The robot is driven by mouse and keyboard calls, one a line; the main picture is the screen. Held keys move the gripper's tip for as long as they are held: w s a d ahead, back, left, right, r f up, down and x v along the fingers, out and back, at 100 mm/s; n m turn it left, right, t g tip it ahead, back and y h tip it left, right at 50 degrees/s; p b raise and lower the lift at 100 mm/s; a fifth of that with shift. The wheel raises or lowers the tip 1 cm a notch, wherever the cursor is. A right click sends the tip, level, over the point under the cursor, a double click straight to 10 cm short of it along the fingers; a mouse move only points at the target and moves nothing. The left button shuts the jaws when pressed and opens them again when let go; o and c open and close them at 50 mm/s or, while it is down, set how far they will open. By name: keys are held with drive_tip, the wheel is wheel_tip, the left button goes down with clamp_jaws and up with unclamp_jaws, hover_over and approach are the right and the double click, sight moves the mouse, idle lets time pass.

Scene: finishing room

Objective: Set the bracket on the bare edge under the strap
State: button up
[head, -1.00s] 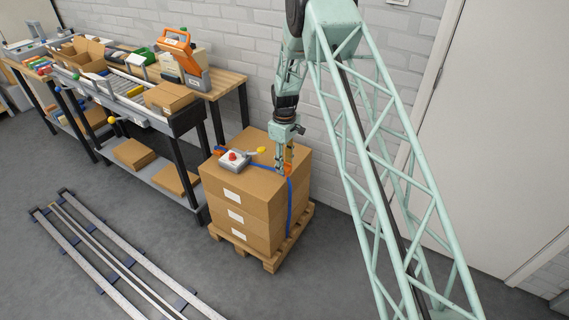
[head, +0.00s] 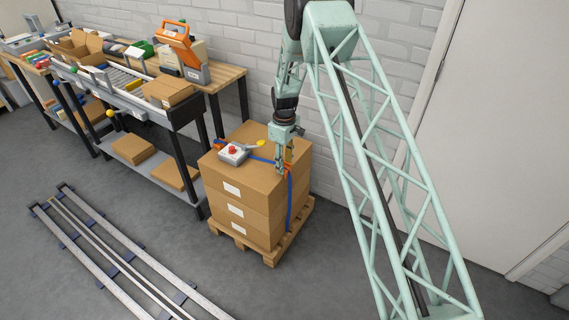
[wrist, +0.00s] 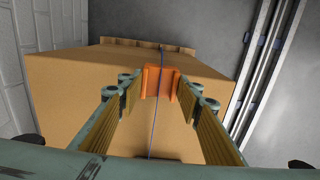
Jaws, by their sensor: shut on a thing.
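An orange angled bracket (wrist: 161,83) is between the fingertips of my gripper (wrist: 162,88) in the wrist view, which are shut on it. In the head view my gripper (head: 280,170) is at the right part of the carton stack's (head: 240,195) top. The blue strap (head: 290,200) crosses the top and runs down the right side. In the wrist view the strap (wrist: 162,56) lines up with the bracket's middle. The bracket is close to the carton edge; whether it touches the edge or lies under the strap I cannot tell. Another orange piece (head: 219,142) is at the far left edge.
The stack stands on a wooden pallet (head: 272,258). A workbench (head: 228,80) is to the left, floor rails (head: 110,255) in front, a brick wall behind.

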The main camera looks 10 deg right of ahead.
drive_tip(key=shift+w+a+f+b, duration=0.1)
drive_tip(key=shift+f+b, duration=0.3)
drive_tip(key=shift+f, duration=0.7)
drive_tip(key=shift+f, duration=0.1)
drive_tip(key=o, duration=0.8)
drive_tip(key=shift+o, duration=0.2)
drive_tip(key=o, duration=0.4)
drive_tip(key=shift+o, duration=0.2)
drive_tip(key=shift+r+p, duration=0.4)
drive_tip(key=shift+r, duration=0.85)
drive_tip(key=shift+r+p, duration=1.05)
drive_tip(key=shift+r, duration=1.8)
